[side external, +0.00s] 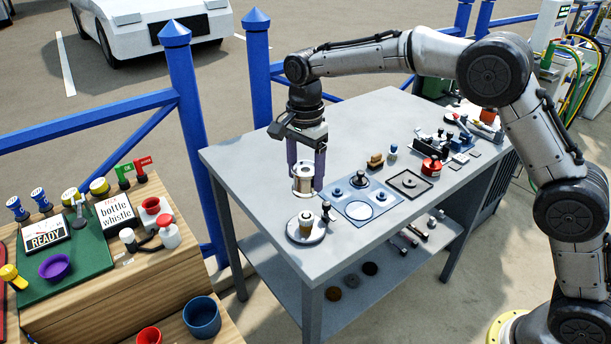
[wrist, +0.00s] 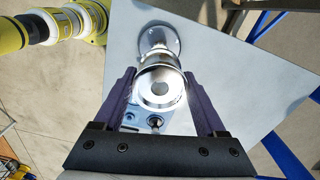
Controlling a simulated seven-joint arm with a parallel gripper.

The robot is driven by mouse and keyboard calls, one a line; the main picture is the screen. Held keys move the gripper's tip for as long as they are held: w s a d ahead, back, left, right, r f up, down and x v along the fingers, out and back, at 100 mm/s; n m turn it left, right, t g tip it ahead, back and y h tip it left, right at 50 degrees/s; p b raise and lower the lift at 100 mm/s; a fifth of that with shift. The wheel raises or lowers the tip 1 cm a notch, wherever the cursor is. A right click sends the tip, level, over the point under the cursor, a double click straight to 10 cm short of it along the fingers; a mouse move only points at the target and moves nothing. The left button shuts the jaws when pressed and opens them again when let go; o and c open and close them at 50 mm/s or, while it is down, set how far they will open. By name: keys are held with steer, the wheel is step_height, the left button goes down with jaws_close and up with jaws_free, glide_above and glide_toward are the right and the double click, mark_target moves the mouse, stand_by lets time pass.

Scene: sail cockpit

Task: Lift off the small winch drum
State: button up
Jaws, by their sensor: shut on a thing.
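The small winch drum (side external: 303,181) is a silver, flanged cylinder. My gripper (side external: 306,178), with purple fingers, is shut on it and holds it above the table. In the side view a gap shows between the drum and the spindle top. In the wrist view the drum (wrist: 160,92) lies between both fingertips, its end ring and centre hole facing the camera. A shiny round part shows beyond it and is partly hidden.
A blue panel (side external: 378,208) with a white circle and small knobs lies right of the winch base. A small dark upright part (side external: 326,211) stands close to the base. The table's back left is clear.

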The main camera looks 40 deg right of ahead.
mark_target(305, 170)
steer(key=shift+r, duration=2.2)
